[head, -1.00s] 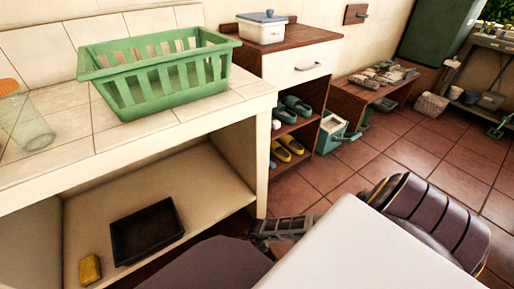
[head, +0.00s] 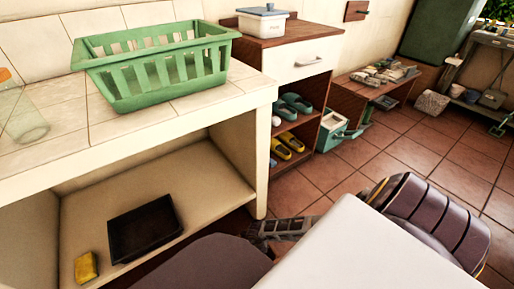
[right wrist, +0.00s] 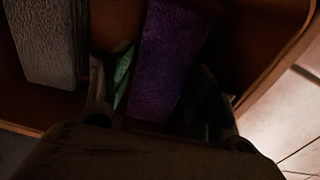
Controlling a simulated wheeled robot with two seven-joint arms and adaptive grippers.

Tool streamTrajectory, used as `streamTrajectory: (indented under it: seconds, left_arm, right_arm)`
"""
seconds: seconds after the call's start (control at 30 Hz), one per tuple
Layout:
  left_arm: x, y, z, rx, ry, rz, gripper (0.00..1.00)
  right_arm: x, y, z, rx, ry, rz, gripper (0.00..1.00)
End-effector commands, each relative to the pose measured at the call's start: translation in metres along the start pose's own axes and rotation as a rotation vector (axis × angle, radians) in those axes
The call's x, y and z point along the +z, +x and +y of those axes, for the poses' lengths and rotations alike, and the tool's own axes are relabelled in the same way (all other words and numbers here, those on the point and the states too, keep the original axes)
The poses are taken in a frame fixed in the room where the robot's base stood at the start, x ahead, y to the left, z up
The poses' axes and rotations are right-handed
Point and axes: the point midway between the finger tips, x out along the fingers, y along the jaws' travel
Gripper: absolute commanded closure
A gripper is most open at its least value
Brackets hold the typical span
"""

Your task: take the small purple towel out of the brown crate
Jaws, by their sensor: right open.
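The small purple towel (right wrist: 168,55) stands in the brown crate (right wrist: 282,58) in the dim right wrist view. My right gripper (right wrist: 153,92) is open, with its fingers reaching into the crate on either side of the towel's near end. Whether they touch it is too dark to tell. The crate and the towel do not show in the head view. A dark gripper (head: 275,230), apparently my left one, is partly visible low in the head view; its jaws cannot be made out.
A grey folded cloth (right wrist: 47,40) lies left of the towel, and something green (right wrist: 123,72) shows beside it. A green basket (head: 155,75) stands on the tiled counter (head: 200,108). A black tray (head: 145,230) and yellow sponge (head: 86,267) lie below. The tiled floor (head: 400,150) is partly clear.

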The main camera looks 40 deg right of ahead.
Motion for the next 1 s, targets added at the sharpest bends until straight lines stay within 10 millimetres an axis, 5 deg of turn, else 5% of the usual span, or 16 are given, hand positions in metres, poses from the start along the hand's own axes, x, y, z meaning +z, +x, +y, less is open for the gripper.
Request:
streamTrajectory:
  seconds: [0.3,0.87,1.0]
  left_arm:
    - [0.007,0.012,-0.002,0.015,-0.002,0.012,0.6]
    - [0.004,0.011,0.0,0.02,-0.002,0.02,0.6]
    - [0.003,0.011,0.0,0.02,-0.002,0.021,0.6]
  right_arm:
    - [0.0,0.02,-0.001,-0.001,0.0,0.0,0.41]
    - [0.0,0.021,-0.001,-0.001,0.001,0.0,0.41]
    - [0.0,0.021,-0.001,-0.001,0.001,0.0,0.55]
